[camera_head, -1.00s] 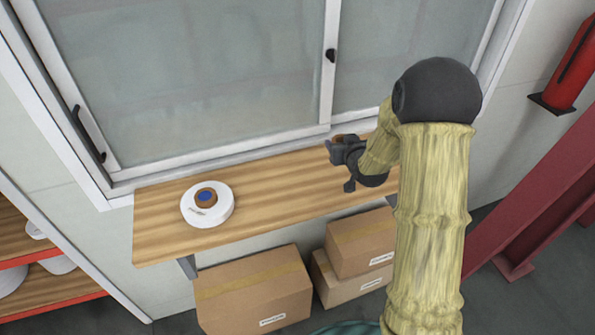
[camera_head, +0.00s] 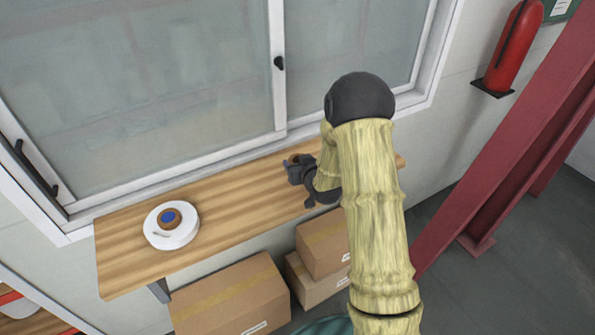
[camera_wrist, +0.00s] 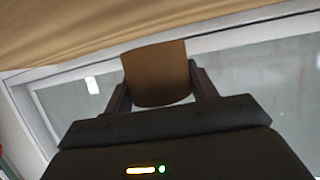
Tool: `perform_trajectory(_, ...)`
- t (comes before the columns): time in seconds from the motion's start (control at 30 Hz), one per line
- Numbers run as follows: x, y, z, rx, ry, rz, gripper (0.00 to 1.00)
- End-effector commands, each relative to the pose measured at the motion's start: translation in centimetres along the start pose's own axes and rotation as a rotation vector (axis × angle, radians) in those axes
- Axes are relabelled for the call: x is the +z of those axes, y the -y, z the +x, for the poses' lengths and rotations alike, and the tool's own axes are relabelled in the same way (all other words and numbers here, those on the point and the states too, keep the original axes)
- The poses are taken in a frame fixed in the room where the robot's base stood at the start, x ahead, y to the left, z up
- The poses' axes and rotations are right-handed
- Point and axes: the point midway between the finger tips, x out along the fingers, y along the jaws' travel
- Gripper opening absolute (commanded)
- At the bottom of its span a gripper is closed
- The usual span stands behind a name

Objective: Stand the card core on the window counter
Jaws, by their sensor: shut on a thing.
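The card core (camera_wrist: 157,73) is a brown cylinder held between the two fingers of my gripper in the wrist view. In the head view my gripper (camera_head: 295,168) is over the right part of the wooden window counter (camera_head: 240,205), below the window. Only a small brown bit of the core shows there, mostly hidden by the gripper. In the wrist view the wooden counter (camera_wrist: 60,30) fills the top edge. I cannot tell whether the core touches the counter.
Cardboard boxes (camera_head: 235,298) stand below. The sliding window (camera_head: 140,90) rises behind. A red extinguisher (camera_head: 515,50) and red beam (camera_head: 500,140) are at right. The counter between reel and gripper is clear.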

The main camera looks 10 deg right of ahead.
Motion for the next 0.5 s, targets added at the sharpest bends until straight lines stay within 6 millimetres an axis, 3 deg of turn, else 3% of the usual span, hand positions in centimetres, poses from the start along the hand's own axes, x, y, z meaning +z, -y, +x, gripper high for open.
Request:
perform_trajectory(0.27, 0.1, -0.1, 0.0, 0.002, 0.000, 0.000, 0.34)
perform_trajectory(0.5, 2.3, -0.1, 0.9, 0.001, 0.003, 0.000, 0.34)
